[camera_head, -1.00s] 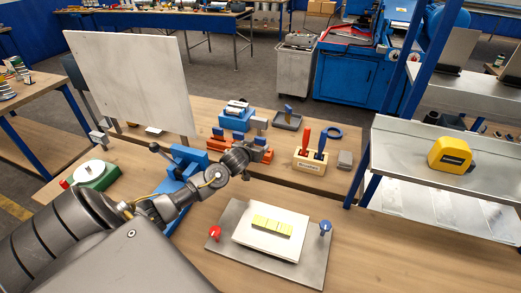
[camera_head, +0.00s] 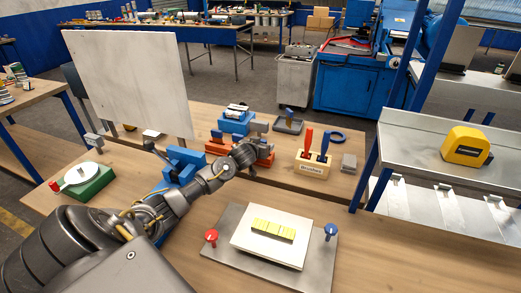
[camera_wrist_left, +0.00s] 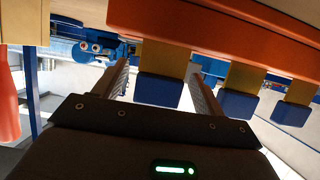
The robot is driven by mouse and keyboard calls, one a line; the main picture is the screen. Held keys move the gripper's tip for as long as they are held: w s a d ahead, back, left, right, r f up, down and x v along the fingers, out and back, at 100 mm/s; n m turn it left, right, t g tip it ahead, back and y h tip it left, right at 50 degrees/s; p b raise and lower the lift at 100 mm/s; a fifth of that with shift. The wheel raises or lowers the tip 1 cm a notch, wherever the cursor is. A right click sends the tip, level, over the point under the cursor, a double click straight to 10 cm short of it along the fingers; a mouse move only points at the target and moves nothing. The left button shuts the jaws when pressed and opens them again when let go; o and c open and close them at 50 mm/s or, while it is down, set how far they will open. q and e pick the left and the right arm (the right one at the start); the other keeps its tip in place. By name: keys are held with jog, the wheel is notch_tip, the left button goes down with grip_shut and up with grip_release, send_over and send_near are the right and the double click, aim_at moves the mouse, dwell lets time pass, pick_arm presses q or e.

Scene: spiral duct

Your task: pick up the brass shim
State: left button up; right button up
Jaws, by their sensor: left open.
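My left gripper (camera_head: 254,150) is open at the orange rack (camera_head: 225,149) on the far bench. In the left wrist view the orange rack (camera_wrist_left: 230,30) runs across the top. Several tan, brass-coloured pieces with blue ends stick out of it. One such piece (camera_wrist_left: 162,70) lies between the two open fingers of my left gripper (camera_wrist_left: 158,80); I cannot tell whether they touch it. I cannot tell for sure which piece is the brass shim. A row of yellow strips (camera_head: 273,229) also lies on a white block (camera_head: 258,251) nearer to me. My right gripper is not in view.
A brush holder (camera_head: 312,169) with red and blue handles stands right of the rack. A blue clamp-like block (camera_head: 180,165) and an upright pale panel (camera_head: 125,85) stand left. A metal shelf (camera_head: 420,135) holds a yellow tape measure (camera_head: 465,146). The front bench right of the plate is clear.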

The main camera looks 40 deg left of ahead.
pick_arm(q)
jog(key=c, duration=1.1)
jog(key=shift+r, duration=0.15)
jog(key=shift+r, duration=0.55)
jog(key=w+a+r+b, duration=0.3)
jog(key=w+r, duration=0.3)
jog(key=w+a+r+b, duration=0.2)
jog(key=w+r+b, duration=0.1)
jog(key=w+r, duration=0.2)
jog(key=shift+w+a+r, duration=0.35)
jog(key=shift+w+a, duration=0.05)
jog(key=shift+w, duration=0.45)
